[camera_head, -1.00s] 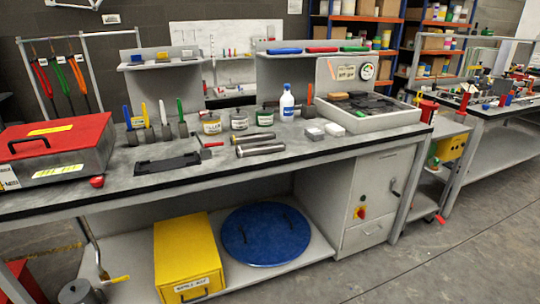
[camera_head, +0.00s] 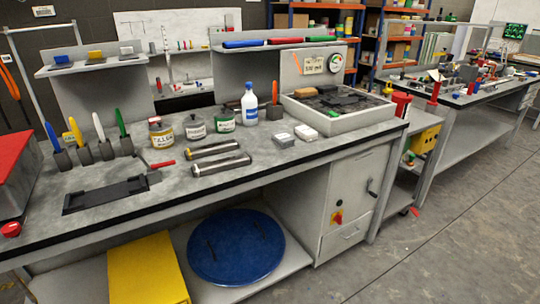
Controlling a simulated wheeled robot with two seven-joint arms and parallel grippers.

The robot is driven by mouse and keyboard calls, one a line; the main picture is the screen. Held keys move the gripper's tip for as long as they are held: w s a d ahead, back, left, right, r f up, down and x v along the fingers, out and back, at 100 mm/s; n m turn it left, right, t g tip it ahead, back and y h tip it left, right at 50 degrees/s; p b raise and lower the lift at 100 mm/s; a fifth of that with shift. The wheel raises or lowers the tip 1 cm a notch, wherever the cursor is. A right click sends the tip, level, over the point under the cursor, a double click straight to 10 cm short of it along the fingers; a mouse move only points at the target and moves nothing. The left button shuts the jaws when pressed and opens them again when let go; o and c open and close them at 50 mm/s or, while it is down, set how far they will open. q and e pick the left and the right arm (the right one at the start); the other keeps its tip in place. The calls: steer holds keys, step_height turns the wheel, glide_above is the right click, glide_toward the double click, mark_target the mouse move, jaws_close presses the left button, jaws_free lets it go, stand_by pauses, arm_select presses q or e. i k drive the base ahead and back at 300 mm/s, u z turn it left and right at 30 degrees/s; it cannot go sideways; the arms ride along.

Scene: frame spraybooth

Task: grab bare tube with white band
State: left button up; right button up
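Two bare metal tubes lie side by side on the grey workbench (camera_head: 240,167), near its middle. The rear tube (camera_head: 214,148) and the front tube (camera_head: 221,164) both lie roughly left to right, slightly apart, with darker ends. I cannot make out for certain which one carries a white band. Neither of my grippers is in view.
Left of the tubes are a black tray (camera_head: 105,194) and a red-handled tool (camera_head: 162,164). Jars and a white spray bottle (camera_head: 250,104) stand behind; small boxes (camera_head: 284,140) and a grey tray (camera_head: 338,124) lie right. The floor (camera_head: 420,255) in front is open.

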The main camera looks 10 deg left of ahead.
mark_target(212, 166)
steer(key=z, duration=0.1)
steer(key=i, duration=0.8)
steer(key=u, duration=0.75)
steer(key=i, duration=0.45)
steer(key=u, duration=0.6)
